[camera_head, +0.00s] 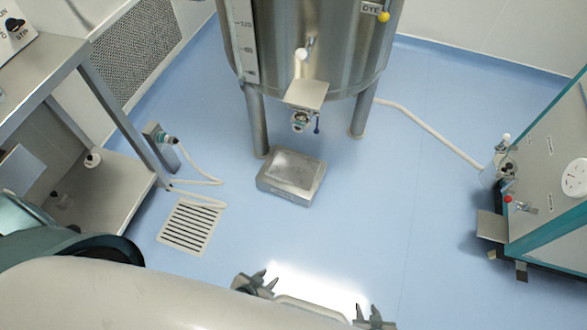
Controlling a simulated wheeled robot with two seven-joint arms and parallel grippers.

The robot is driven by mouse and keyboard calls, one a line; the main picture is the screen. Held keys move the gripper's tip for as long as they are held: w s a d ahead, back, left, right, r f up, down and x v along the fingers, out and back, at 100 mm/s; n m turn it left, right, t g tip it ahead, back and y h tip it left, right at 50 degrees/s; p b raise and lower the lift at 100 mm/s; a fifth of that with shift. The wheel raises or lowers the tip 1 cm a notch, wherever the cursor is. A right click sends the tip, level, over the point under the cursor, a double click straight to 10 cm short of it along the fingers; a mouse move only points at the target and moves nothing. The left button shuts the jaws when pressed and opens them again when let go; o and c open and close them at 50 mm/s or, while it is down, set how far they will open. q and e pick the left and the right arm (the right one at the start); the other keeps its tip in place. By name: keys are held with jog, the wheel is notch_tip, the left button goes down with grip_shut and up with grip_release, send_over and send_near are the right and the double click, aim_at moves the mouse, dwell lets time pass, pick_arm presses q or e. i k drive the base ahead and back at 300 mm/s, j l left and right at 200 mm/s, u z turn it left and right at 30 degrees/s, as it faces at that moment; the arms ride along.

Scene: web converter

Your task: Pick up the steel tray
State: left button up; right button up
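A low, square steel piece (291,174) with a shiny, rimmed top lies on the blue floor below the tank's outlet. It is the only tray-like thing I make out, and it could also be a floor scale; I cannot tell which. My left gripper (266,278) is at the bottom centre, with its fingertips apart and nothing between them.
A steel tank (310,45) on legs stands behind the steel piece, its outlet valve (301,120) overhanging. A floor drain grate (190,227) and pale hose (200,178) lie left, beside a steel bench (100,190). A teal-edged cabinet (550,170) stands right. Floor between is clear.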

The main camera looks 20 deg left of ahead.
aim_at(287, 166)
jog(key=i+l+u, duration=0.15)
jog(key=u, duration=0.55)
jog(key=i+l+u, duration=0.15)
jog(key=l, duration=0.25)
jog(key=i+l+u, duration=0.2)
jog(key=l, duration=0.2)
jog(key=l+u, duration=0.15)
jog(key=l, duration=0.25)
jog(key=i+l, duration=0.15)
jog(key=l, duration=0.3)
jog(key=i+l, duration=0.1)
jog(key=l, duration=0.3)
jog(key=i+l, duration=0.15)
jog(key=l, duration=0.3)
jog(key=j+u, duration=0.05)
